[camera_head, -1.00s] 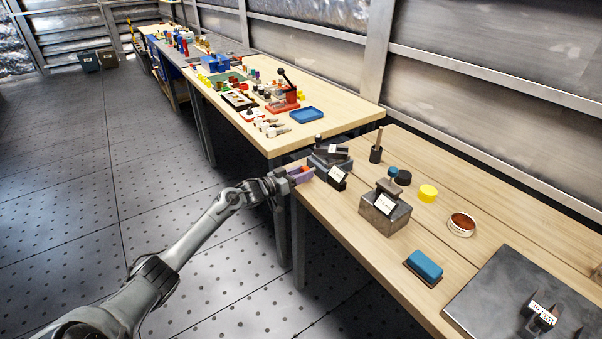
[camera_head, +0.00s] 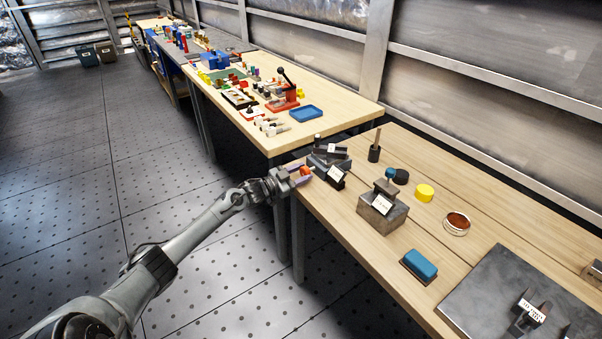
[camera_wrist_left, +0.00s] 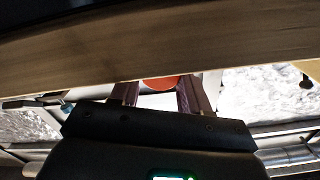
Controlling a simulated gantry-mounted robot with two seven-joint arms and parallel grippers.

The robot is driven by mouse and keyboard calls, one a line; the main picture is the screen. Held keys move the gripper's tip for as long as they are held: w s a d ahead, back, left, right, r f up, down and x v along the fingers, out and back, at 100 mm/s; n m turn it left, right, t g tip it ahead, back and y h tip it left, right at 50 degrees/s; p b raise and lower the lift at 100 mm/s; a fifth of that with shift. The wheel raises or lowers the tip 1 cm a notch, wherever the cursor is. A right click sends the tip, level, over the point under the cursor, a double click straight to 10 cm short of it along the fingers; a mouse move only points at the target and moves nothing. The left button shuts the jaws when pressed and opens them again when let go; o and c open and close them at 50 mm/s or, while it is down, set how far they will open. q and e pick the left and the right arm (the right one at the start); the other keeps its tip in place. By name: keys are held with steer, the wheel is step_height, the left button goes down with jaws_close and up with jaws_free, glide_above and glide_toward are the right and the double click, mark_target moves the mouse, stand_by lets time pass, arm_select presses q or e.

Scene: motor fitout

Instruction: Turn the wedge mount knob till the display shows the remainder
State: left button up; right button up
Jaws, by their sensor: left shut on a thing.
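The dark wedge mount (camera_head: 322,163) sits at the near-left corner of the closer wooden table. A small display with a white face (camera_head: 336,171) stands at its front; its reading is too small to make out. The orange-red knob (camera_head: 305,171) is at the mount's left end, by the table edge. My left gripper (camera_head: 302,175) is shut on the knob, with purplish fingers on either side. In the left wrist view the orange knob (camera_wrist_left: 160,83) shows between the two fingers, partly hidden by the pale table edge. My right gripper is not in view.
A steel block with a white label (camera_head: 370,213), a blue block (camera_head: 420,265), a yellow cylinder (camera_head: 425,193) and a copper-coloured coil (camera_head: 456,223) stand on the closer table. A dark plate (camera_head: 480,295) lies at the right. A second table with parts stands behind.

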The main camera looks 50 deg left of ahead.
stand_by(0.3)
arm_select(q)
steer(key=o, duration=1.1)
steer(key=shift+c, duration=0.2)
steer(key=shift+s+p, duration=0.35)
steer(key=shift+s, duration=0.2)
steer(key=s+p, duration=0.3)
steer(key=s, duration=0.6)
steer(key=shift+s, duration=0.35)
steer(key=shift+a, duration=0.1)
